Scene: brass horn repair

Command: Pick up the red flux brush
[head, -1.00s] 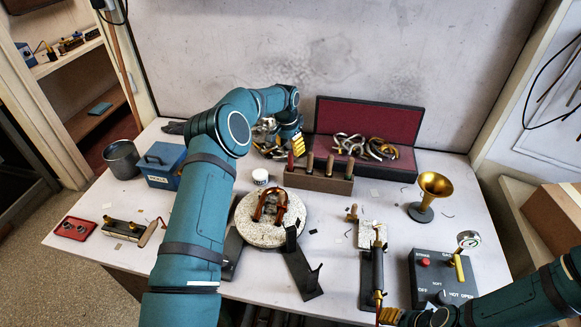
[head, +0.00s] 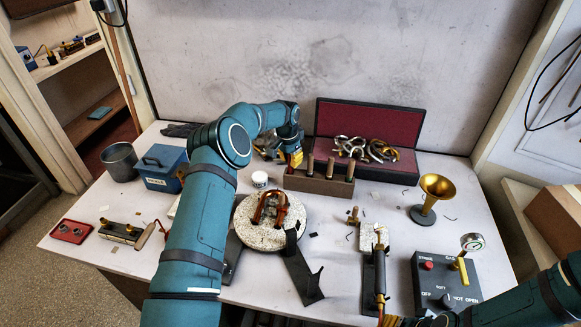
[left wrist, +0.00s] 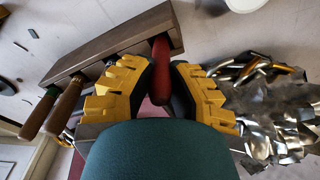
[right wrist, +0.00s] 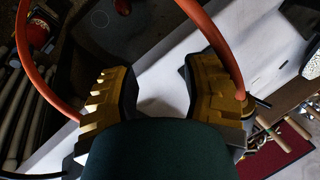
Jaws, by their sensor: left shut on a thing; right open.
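The red flux brush (left wrist: 161,60) stands in the wooden tool rack (left wrist: 112,45), its red handle between the yellow fingers of my left gripper (left wrist: 162,88) in the left wrist view. The left gripper is shut on that handle. In the head view the left gripper (head: 291,158) is at the left end of the rack (head: 318,183) and hides the brush there. My right gripper (right wrist: 158,98) is open; an orange hose passes across it in the right wrist view.
Several wooden-handled tools (head: 330,167) stand in the rack to the right. Behind is the open red-lined case (head: 368,122). The round soldering pad (head: 262,237), white jar (head: 260,179), brass bell (head: 435,187) and control box (head: 440,280) stand around. Crumpled metal scrap (left wrist: 275,115) lies close to the left gripper.

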